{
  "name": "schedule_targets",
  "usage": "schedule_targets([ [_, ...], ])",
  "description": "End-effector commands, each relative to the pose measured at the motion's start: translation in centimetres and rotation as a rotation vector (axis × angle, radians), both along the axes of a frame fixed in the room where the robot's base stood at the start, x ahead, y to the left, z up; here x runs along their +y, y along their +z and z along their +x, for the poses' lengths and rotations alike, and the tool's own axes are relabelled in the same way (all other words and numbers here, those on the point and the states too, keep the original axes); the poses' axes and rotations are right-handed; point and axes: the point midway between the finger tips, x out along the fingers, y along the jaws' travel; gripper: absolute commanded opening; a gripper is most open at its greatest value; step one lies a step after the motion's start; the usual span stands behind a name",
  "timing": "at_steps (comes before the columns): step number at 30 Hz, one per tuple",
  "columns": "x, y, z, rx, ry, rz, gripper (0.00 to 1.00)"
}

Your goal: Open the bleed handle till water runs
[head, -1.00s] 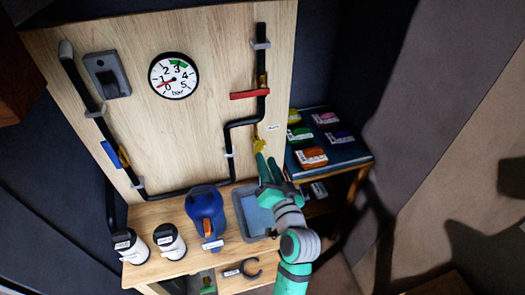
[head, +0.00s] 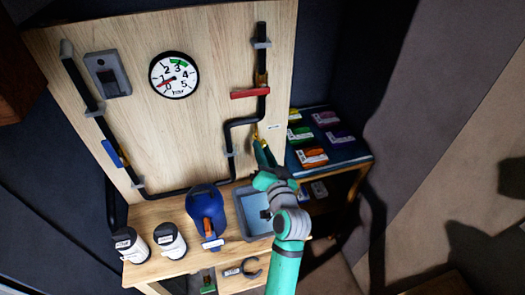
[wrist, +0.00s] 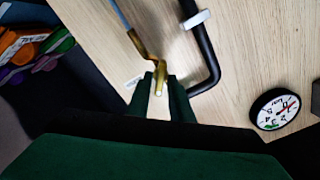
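The yellow bleed handle (wrist: 158,78) hangs at the lower end of a thin brass fitting on the wooden panel. In the wrist view it lies between the two green fingers of my gripper (wrist: 160,97), with a finger on each side. The fingers stand apart, and contact with the handle is not clear. In the head view my gripper (head: 262,152) reaches up to the handle and mostly hides it. The grey basin (head: 241,218) with a blue inside stands below, partly behind my arm. No running water shows.
The pressure gauge (head: 174,75) has its red needle low, near 0 to 1. A red lever (head: 249,93) sits on the black pipe above. A blue jug (head: 205,205) and two white-labelled containers (head: 168,240) stand left of the basin. A shelf with coloured packets (head: 313,157) is right.

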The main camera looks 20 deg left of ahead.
Motion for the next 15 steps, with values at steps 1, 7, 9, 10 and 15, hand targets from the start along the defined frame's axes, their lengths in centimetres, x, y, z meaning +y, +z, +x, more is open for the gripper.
schedule_targets([
  [1,-0.02,-0.01,-0.01,-0.001,0.000,-0.002,0.00],
  [7,-0.02,-0.01,-0.02,-0.026,0.000,-0.041,0.00],
  [9,0.01,-0.02,-0.03,-0.045,0.000,-0.068,0.00],
  [10,0.03,-0.01,-0.04,-0.054,0.001,-0.083,0.00],
  [15,0.03,-0.02,-0.06,-0.117,0.000,-0.178,0.00],
])
